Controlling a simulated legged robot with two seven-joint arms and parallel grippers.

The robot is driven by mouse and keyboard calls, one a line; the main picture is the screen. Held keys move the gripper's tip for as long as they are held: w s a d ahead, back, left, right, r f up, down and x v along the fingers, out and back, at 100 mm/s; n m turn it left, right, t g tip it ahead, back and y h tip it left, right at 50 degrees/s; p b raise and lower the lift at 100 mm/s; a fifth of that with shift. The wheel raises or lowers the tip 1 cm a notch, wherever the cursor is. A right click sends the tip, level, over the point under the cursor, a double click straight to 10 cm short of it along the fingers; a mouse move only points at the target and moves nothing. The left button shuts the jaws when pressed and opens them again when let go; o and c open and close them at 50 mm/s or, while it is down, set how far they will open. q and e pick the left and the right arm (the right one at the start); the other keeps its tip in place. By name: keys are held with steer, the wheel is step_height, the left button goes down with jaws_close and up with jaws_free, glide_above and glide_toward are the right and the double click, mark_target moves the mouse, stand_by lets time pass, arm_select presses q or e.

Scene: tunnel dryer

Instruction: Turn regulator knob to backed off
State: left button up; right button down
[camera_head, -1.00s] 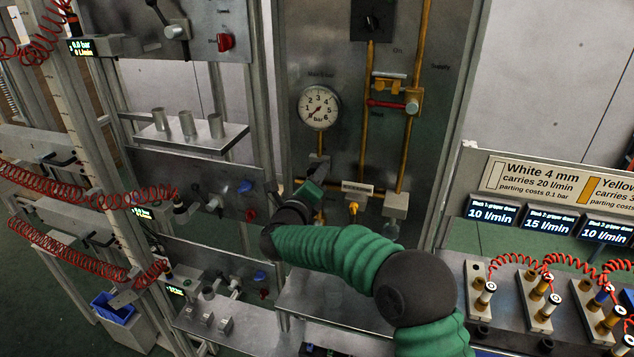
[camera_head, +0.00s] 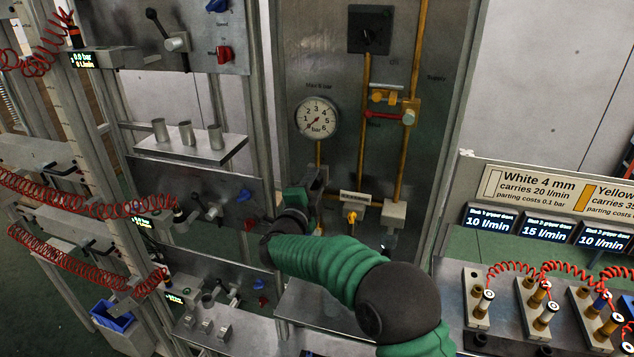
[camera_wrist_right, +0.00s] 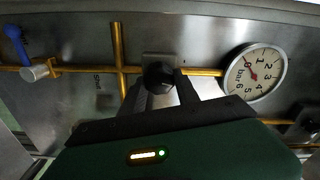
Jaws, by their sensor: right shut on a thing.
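The regulator knob (camera_wrist_right: 158,76) is dark and sits on the pipe panel, in the middle of the right wrist view. My right gripper (camera_wrist_right: 170,88) is shut on it, one finger on each side. In the head view my right gripper (camera_head: 313,178) is at the panel below the gauge and hides the knob. The round white gauge (camera_head: 317,118) stands above it, its needle near the low end; it also shows in the right wrist view (camera_wrist_right: 254,74). The knob's turn angle cannot be read. My left gripper is not in view.
Right of my gripper are a yellow valve handle (camera_head: 352,217) and brass pipes. A red handle (camera_head: 385,118) is higher up. A metal shelf with cups (camera_head: 190,145) stands left. A bench with hose fittings (camera_head: 480,296) is at right.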

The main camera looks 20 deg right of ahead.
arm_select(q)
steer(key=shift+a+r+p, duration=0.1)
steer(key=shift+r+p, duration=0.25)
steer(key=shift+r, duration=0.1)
arm_select(e)
steer(key=shift+a+f+n, duration=0.25)
steer(key=shift+n, duration=0.35)
steer(key=shift+a+f+n, duration=0.2)
steer(key=shift+a+n, duration=0.05)
steer(key=shift+n, duration=0.35)
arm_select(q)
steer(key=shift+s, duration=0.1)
arm_select(e)
steer(key=c, duration=1.2)
jaws_free()
steer(key=shift+d, duration=0.1)
steer(key=shift+c, duration=0.2)
steer(key=shift+o, duration=1.2)
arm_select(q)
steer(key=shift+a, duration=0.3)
arm_select(e)
steer(key=shift+o, duration=0.5)
steer(key=shift+r, duration=0.2)
